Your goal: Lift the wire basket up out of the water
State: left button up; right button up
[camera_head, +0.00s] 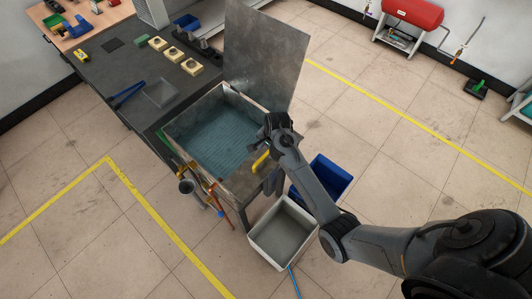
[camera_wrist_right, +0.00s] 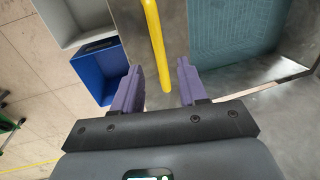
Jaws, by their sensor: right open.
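The water tank (camera_head: 246,179) is an open metal box with its lid standing up behind it. Blue-green water (camera_head: 208,135) fills it, and a fine grid of lines shows under the surface, perhaps the wire basket; its outline is not clear. The water and grid also show at the top right of the right wrist view (camera_wrist_right: 237,32). A yellow handle (camera_head: 261,161) is at the tank's right side. My right gripper (camera_head: 270,125) is open over that side. In the wrist view the yellow handle (camera_wrist_right: 155,45) shows between its open fingers (camera_wrist_right: 160,72); contact cannot be told. My left gripper is out of view.
A light grey bin (camera_head: 283,233) and a blue bin (camera_head: 331,178) stand on the floor right of the tank. The raised lid (camera_head: 264,50) is behind. A dark table (camera_head: 120,75) with blue tongs adjoins at left. Pipes (camera_head: 215,200) run along the tank's front.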

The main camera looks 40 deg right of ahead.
aim_at(265, 155)
jog(key=shift+w+f, duration=0.25)
jog(key=shift+f, duration=1)
jog(key=shift+w+f, duration=0.25)
jog(key=shift+f, duration=1)
grip_shut()
